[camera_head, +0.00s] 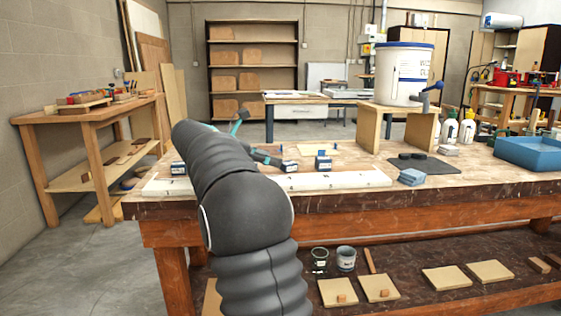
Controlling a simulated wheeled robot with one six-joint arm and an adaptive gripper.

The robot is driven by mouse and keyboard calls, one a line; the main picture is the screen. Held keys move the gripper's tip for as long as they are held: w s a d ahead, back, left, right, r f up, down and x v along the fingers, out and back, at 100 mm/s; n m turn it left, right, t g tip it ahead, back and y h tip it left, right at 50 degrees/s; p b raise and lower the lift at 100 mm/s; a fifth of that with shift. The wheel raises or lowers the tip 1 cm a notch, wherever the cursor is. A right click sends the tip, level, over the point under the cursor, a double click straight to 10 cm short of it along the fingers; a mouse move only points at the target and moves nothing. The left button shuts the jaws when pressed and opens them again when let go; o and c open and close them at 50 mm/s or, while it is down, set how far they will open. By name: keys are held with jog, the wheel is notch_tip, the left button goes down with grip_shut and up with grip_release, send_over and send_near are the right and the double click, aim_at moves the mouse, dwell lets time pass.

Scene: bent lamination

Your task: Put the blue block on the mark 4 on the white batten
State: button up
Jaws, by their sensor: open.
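The white batten (340,180) lies lengthwise along the near part of the workbench, with small dark marks on it. I cannot read which mark is 4. A light blue block (411,177) rests on the bench just beyond the batten's right end. Dark blue pieces with pale labels stand at the batten's far edge, one at the left (180,168) and one in the middle (323,163). My dark grey arm crosses in front of the batten and hides part of it.
A large white bucket (402,73) stands on a wooden support (369,128) behind the batten. A dark mat (424,164) and a blue tray (530,152) lie to the right. White bottles stand beyond the mat. The bench (470,185) has free room near its front right.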

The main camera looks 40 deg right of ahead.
jog(key=v, duration=0.6)
jog(key=shift+a+r, duration=0.15)
jog(key=shift+a, duration=0.15)
jog(key=shift+s, duration=0.1)
jog(key=shift+s+a+y, duration=0.25)
jog(key=shift+s+y, duration=0.05)
jog(key=shift+s, duration=0.05)
jog(key=s+a+f+m+t+y, duration=0.2)
jog(key=s+a+f+m+y, duration=0.2)
jog(key=s+a, duration=0.4)
jog(key=s+a+f+m+t+y, duration=0.3)
jog(key=s+a+f+m, duration=0.3)
jog(key=s, duration=0.6)
jog(key=s+a+f+m+t+y, duration=0.2)
jog(key=s+a+f+m+y, duration=0.3)
jog(key=s+a+f, duration=0.5)
jog(key=shift+s+f+m+t+y, duration=0.2)
jog(key=shift+s+m+t+y, duration=0.2)
jog(key=shift+s+m, duration=0.2)
